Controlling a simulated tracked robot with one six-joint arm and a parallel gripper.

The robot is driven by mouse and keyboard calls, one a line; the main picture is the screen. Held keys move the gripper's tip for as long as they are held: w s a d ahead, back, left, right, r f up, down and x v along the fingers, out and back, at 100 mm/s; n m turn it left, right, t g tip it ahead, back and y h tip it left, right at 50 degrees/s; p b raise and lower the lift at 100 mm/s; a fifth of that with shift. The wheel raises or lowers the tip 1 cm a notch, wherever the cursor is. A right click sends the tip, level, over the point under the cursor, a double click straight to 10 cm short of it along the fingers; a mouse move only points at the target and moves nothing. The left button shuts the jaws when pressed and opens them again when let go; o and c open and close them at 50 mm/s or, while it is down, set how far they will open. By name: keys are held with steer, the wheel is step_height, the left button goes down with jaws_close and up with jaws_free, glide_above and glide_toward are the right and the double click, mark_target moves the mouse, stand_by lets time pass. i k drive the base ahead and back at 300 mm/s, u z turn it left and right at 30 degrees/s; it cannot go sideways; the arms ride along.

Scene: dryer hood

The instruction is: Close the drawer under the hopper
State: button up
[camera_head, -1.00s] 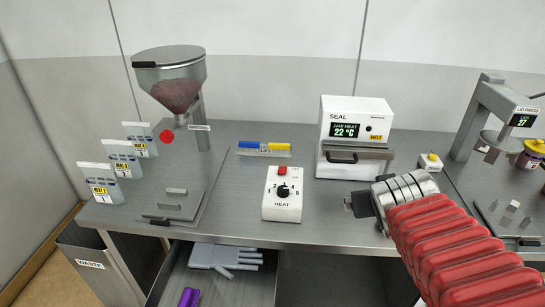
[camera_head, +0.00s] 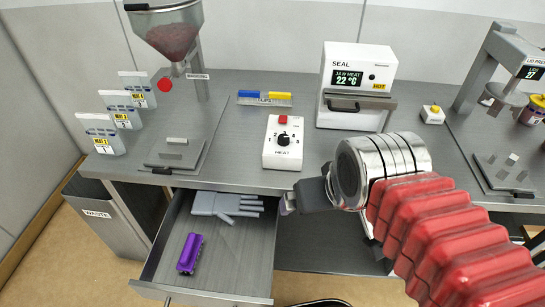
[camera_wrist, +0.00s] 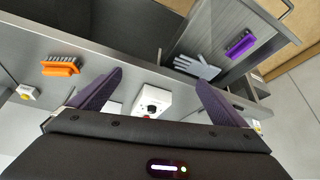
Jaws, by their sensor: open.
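The drawer (camera_head: 225,275) under the hopper (camera_head: 170,30) is pulled out below the bench. Inside it lie a grey glove (camera_head: 225,205) and a purple object (camera_head: 190,253). The open drawer (camera_wrist: 205,55) also shows at the upper right in the wrist view, with the glove (camera_wrist: 197,66) and a purple brush (camera_wrist: 241,45) inside. My gripper (camera_head: 285,203) is to the right of the drawer, near the bench's front edge, and touches nothing that I can see. In the wrist view its two dark fingers (camera_wrist: 155,95) are spread apart with nothing between them.
A white heat dial box (camera_head: 284,145) stands on the bench above my gripper. A sealer (camera_head: 355,90) is behind it, and a lid press (camera_head: 500,90) is at the right. A waste bin (camera_head: 105,215) stands left of the drawer. Floor in front of the drawer is partly clear.

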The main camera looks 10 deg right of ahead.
mark_target(234, 266)
steer(key=k, duration=1.35)
steer(key=u, duration=0.45)
steer(key=i, duration=1.05)
steer(key=z, duration=0.2)
